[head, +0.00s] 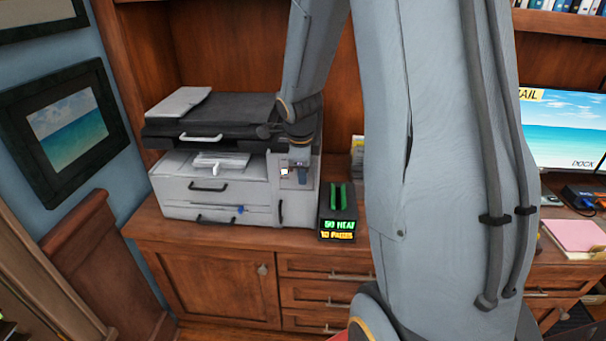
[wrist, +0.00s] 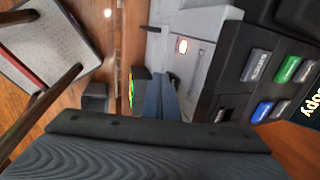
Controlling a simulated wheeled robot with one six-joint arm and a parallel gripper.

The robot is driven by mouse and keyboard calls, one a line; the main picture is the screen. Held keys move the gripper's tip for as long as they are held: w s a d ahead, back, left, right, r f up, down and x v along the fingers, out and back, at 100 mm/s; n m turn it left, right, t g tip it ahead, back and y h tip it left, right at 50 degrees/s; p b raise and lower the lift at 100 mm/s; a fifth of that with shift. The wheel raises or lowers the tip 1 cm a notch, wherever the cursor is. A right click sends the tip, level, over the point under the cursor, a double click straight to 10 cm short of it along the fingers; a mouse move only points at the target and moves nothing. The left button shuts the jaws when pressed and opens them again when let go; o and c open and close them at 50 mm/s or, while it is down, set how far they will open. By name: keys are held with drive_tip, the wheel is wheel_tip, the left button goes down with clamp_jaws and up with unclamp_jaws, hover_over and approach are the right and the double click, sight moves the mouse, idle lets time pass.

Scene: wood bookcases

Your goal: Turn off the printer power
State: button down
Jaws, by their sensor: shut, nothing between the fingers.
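The printer (head: 235,185) is a white and black machine on the wooden cabinet top, left of centre in the head view. A small lit switch with a white face and reddish edge (head: 284,172) is on its front, near the right side. The switch also shows in the wrist view (wrist: 182,46), on a pale panel. My gripper (head: 303,176) is in front of the printer's right front, just right of the switch. In the wrist view its blue-grey fingers (wrist: 161,82) are together and empty, below the switch. I cannot tell whether they touch the printer.
A small black box with green and yellow lit lettering (head: 338,212) stands just right of the printer. Coloured copy-panel buttons (wrist: 290,70) show at the right of the wrist view. A monitor (head: 565,135) and pink papers (head: 575,236) are further right. My arm hides the middle.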

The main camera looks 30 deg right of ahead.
drive_tip(key=shift+b, duration=0.3)
drive_tip(key=shift+w+d+f+b, duration=0.1)
drive_tip(key=shift+w+b, duration=0.05)
drive_tip(key=shift+b, duration=0.45)
drive_tip(key=shift+r, duration=0.8)
drive_tip(key=s+a+r+b, duration=0.3)
drive_tip(key=s+r, duration=0.3)
drive_tip(key=r, duration=0.4)
drive_tip(key=shift+a, duration=0.5)
